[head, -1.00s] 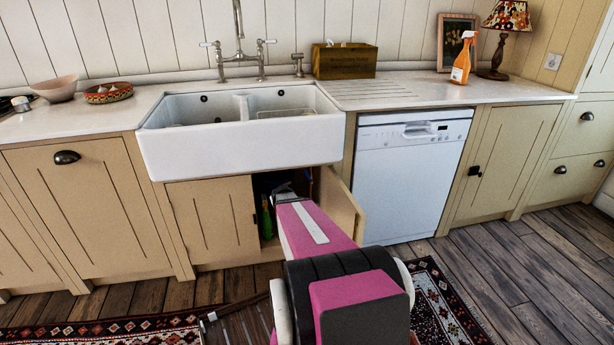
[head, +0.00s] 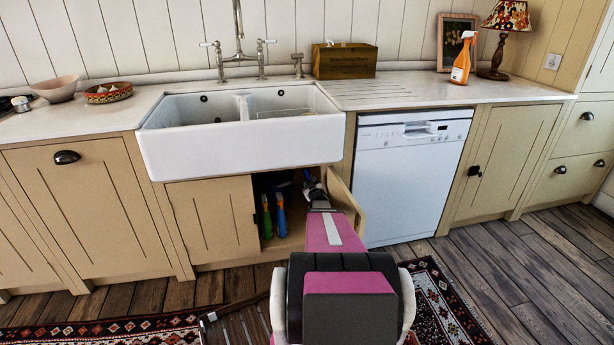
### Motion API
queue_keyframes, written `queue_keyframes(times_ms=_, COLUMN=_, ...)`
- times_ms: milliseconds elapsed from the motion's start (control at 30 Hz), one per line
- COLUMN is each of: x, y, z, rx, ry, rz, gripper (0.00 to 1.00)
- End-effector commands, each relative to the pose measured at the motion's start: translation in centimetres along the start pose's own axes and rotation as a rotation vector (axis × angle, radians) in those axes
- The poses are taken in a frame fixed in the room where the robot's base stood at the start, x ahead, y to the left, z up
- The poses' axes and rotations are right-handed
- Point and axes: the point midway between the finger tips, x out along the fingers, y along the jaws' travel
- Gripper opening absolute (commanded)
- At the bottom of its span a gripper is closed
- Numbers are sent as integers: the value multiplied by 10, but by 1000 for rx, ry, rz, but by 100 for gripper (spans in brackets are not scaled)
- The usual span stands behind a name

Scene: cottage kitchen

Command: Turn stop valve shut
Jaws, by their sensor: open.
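The cupboard under the sink stands open, its door (head: 350,205) swung out on the right. My gripper (head: 310,178) reaches into the right side of the opening, close to the inner edge of that door, and is open. A small blue and white piece shows near its fingertips; it is too small and dark to tell whether it is the stop valve or whether the fingers touch it. No pipe or valve body can be made out clearly. My arm hides the lower right part of the opening.
Inside the cupboard stand a green bottle (head: 266,220) and a blue bottle (head: 281,215), left of my arm. The white sink (head: 245,148) overhangs the opening. A dishwasher (head: 408,180) stands right of the open door. A patterned rug (head: 440,300) lies on the floor.

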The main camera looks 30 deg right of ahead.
Motion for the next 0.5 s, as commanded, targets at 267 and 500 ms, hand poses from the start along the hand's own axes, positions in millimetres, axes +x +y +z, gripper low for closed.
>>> queue_keyframes(times_ms=267, x=52, y=0, z=2, rx=1, ry=1, rz=0, gripper=43)
queue_keyframes(times_ms=500, x=84, y=0, z=0, rx=1, ry=1, rz=0, gripper=43)
